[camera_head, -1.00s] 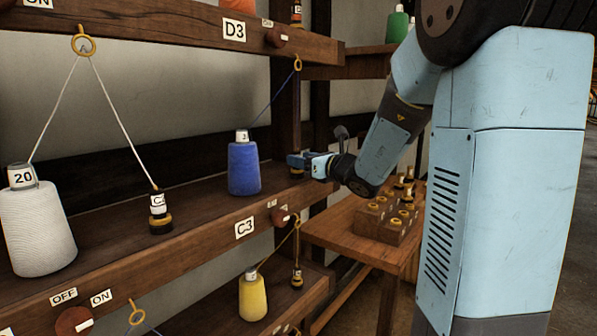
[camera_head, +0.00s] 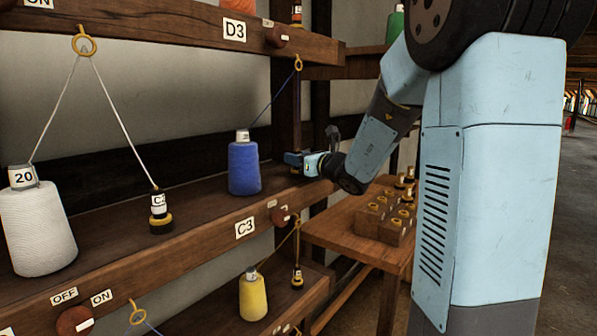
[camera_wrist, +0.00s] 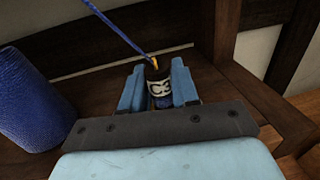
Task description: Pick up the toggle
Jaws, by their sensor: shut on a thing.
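The toggle (camera_wrist: 159,84) is a small dark piece with a white C3 label and a yellow tip. It stands between the two blue fingers of my gripper (camera_wrist: 158,92) in the wrist view, and the fingers are shut on it. A blue thread runs from its top up to the left. In the head view my gripper (camera_head: 303,162) is over the right end of the middle shelf, right of the blue thread cone (camera_head: 244,166). The toggle is hidden there by the gripper. I cannot tell whether its base touches the shelf.
The blue cone stands close on the left in the wrist view (camera_wrist: 34,100). A dark post (camera_head: 286,110) rises behind my gripper. A white cone (camera_head: 36,228) and another toggle (camera_head: 160,213) stand further left. A wooden table (camera_head: 345,240) with a block of toggles is at right.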

